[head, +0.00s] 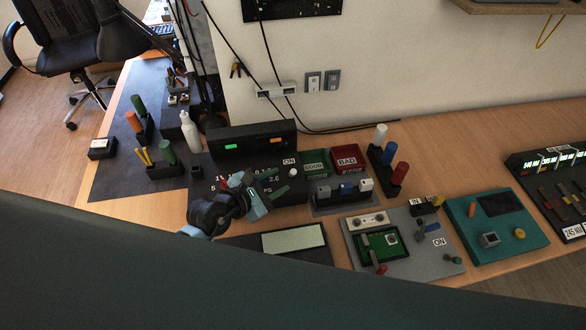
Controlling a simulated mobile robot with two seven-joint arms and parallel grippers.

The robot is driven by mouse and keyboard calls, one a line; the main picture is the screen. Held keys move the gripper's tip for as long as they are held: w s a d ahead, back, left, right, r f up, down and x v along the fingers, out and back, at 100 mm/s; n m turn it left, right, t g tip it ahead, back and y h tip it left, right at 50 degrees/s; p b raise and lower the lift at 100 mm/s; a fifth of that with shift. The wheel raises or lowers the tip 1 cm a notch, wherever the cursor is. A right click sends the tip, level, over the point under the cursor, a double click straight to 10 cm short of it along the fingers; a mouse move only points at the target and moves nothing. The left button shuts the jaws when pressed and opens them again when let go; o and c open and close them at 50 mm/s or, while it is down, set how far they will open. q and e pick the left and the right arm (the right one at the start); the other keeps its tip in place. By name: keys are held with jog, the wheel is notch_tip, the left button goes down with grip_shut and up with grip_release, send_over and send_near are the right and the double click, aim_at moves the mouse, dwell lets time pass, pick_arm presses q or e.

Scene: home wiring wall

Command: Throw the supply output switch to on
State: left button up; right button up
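The power supply is a black box with a green and an orange display (252,141) at the back of the bench. A dark panel in front of it carries white lettering, partly hidden by my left arm. An ON label (289,161) sits at the panel's right side, with a small round white part (293,172) just below it. The switch lever and its position are too small to make out. My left gripper (262,194) is over the panel, left of and nearer than the ON label. Its fingers are small and overlap the dark background, so their opening is unclear. My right gripper is out of view.
A green bin (315,161) and a red BAD bin (346,159) stand right of the supply. A white bottle (190,131) stands to its left. A grey board fixture (408,264) with another ON label and a teal fixture (512,238) lie to the right.

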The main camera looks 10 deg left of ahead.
aim_at(291, 173)
pick_arm(q)
jog(key=shift+x, duration=3.75)
jog(key=shift+a, duration=0.1)
jog(key=shift+c, duration=0.4)
grip_shut()
